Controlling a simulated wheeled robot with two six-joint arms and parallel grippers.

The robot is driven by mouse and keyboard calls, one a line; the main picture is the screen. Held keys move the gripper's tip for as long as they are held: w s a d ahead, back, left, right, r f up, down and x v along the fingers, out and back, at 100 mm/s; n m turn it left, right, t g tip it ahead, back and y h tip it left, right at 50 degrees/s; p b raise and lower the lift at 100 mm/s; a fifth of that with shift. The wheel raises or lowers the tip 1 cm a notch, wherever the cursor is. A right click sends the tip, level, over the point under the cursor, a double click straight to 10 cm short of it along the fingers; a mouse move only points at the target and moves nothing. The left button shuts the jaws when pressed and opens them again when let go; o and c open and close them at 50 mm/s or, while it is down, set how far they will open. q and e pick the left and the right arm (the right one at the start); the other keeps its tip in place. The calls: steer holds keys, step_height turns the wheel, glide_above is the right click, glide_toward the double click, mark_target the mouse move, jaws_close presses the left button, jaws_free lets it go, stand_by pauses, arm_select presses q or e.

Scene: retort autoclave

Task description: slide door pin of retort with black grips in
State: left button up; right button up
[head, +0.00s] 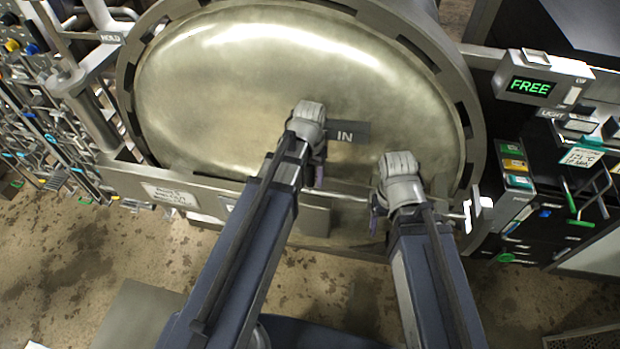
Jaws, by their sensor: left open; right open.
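The large round pale-metal retort door (230,80) fills the middle of the head view. A thin pale rod, apparently the door pin (448,214), runs level across the lower front of the door. A white end piece (479,212) is at its right. My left gripper (317,176) is open in front of the lower middle of the door, below the dark IN plate (362,132). My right gripper (377,208) is open to its right, close to the rod. Arms and wrists partly hide both grippers; I cannot tell contact. I cannot make out black grips.
A green FREE display (531,86) and coloured label boxes (515,165) are right of the door. A metal crossbar (130,176) crosses low. The stained floor (80,260) is open at lower left.

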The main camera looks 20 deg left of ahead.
arm_select(q)
steer(key=shift+c, duration=0.3)
jaws_close()
stand_by(1.0)
